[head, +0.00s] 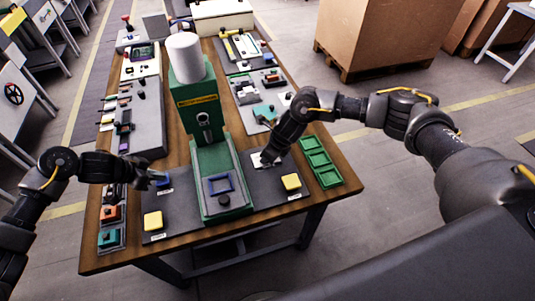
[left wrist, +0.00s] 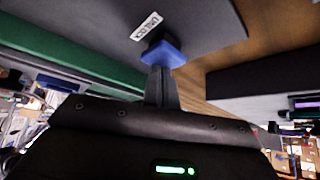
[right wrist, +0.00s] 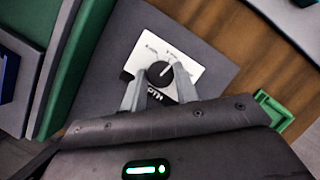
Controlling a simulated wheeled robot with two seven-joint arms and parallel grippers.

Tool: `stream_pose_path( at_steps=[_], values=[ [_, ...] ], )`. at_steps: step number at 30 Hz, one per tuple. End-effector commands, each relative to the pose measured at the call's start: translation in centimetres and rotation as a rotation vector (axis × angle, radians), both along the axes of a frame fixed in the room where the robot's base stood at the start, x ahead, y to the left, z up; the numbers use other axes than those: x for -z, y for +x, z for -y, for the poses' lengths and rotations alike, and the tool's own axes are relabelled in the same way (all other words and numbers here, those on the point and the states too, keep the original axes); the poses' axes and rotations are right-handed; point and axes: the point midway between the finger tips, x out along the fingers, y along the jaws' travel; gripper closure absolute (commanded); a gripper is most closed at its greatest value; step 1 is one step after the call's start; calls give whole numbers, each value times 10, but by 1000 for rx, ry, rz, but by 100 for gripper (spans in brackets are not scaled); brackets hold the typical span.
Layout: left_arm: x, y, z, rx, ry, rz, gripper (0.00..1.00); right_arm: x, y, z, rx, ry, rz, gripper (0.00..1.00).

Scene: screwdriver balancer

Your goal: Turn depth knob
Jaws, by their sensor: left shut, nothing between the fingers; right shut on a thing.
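The depth knob (right wrist: 161,70) is a small round black knob with a white pointer mark, on a white dial plate (right wrist: 185,53) in the right wrist view. My right gripper (right wrist: 160,78) has a finger on each side of the knob and is shut on it. In the head view my right gripper (head: 266,160) reaches down to the grey panel right of the green press (head: 196,100) and hides most of the knob. My left gripper (head: 158,180) is shut and empty.
Yellow buttons sit on the left (head: 153,220) and right (head: 291,183) panels. A blue square frame (head: 221,182) lies on the press bed. Green trays (head: 320,160) stand at the table's right edge. Grey control boxes line the left side.

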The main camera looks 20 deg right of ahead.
Motion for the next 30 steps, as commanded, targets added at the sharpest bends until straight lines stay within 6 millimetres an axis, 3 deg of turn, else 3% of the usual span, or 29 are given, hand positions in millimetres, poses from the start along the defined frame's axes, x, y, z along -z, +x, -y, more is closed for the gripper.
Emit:
stream_pose_path(
  at_steps=[12, 28, 29, 30],
  values=[
    [1, -1, 0, 1, 1, -2, 100, 0, 1, 1, -188, 1, 0, 93],
    [1, -1, 0, 1, 1, -2, 100, 0, 1, 0, -215, 1, 1, 93],
    [1, -1, 0, 1, 1, -2, 100, 0, 1, 0, -215, 1, 1, 69],
    [1, -1, 0, 1, 1, -2, 100, 0, 1, 1, -215, 1, 1, 64]
  ],
)
